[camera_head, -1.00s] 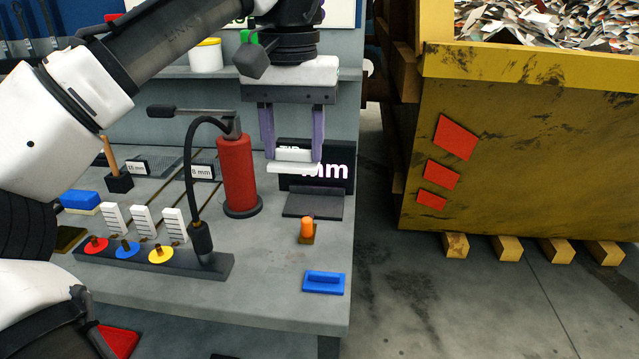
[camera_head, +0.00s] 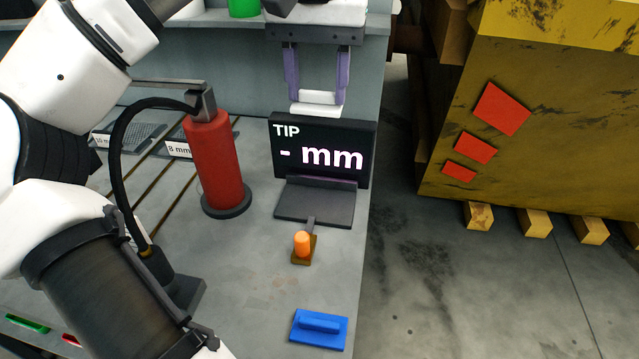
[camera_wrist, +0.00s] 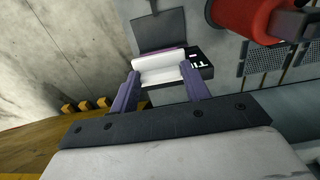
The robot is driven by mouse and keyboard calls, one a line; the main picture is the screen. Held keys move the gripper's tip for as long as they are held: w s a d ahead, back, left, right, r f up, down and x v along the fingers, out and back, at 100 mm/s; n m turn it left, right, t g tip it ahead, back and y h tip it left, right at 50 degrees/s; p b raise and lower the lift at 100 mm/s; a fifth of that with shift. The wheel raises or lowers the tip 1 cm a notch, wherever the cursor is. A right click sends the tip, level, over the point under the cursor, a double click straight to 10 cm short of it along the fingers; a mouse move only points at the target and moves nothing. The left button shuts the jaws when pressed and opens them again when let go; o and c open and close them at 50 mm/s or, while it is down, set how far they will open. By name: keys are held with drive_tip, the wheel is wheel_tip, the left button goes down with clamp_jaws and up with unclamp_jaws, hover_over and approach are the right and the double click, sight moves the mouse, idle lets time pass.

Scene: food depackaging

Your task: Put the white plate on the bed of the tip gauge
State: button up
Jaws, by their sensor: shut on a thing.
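My gripper (camera_head: 316,98) has two purple fingers and is shut on the white plate (camera_head: 316,109). It holds the plate in the air, just above the top edge of the tip gauge's display in the head view. The plate also shows between the fingertips in the wrist view (camera_wrist: 160,64). The tip gauge (camera_head: 322,149) has a black display reading "TIP - mm". Its dark grey bed (camera_head: 313,203) lies in front of the display and is bare. The bed also shows beyond the plate in the wrist view (camera_wrist: 158,30).
A red cylinder (camera_head: 213,165) with a black hose stands left of the gauge. An orange-topped peg (camera_head: 302,243) and a blue block with a handle (camera_head: 319,327) are in front of the bed. A yellow skip (camera_head: 560,120) stands to the right, beyond the table edge.

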sight(317, 104)
wheel_tip(317, 104, down, 18)
drive_tip(key=shift+r+b, duration=0.2)
drive_tip(key=shift+b, duration=0.15)
drive_tip(key=o, duration=1.7)
drive_tip(key=shift+c, duration=0.2)
wheel_tip(317, 104, up, 12)
drive_tip(key=p, duration=1.2)
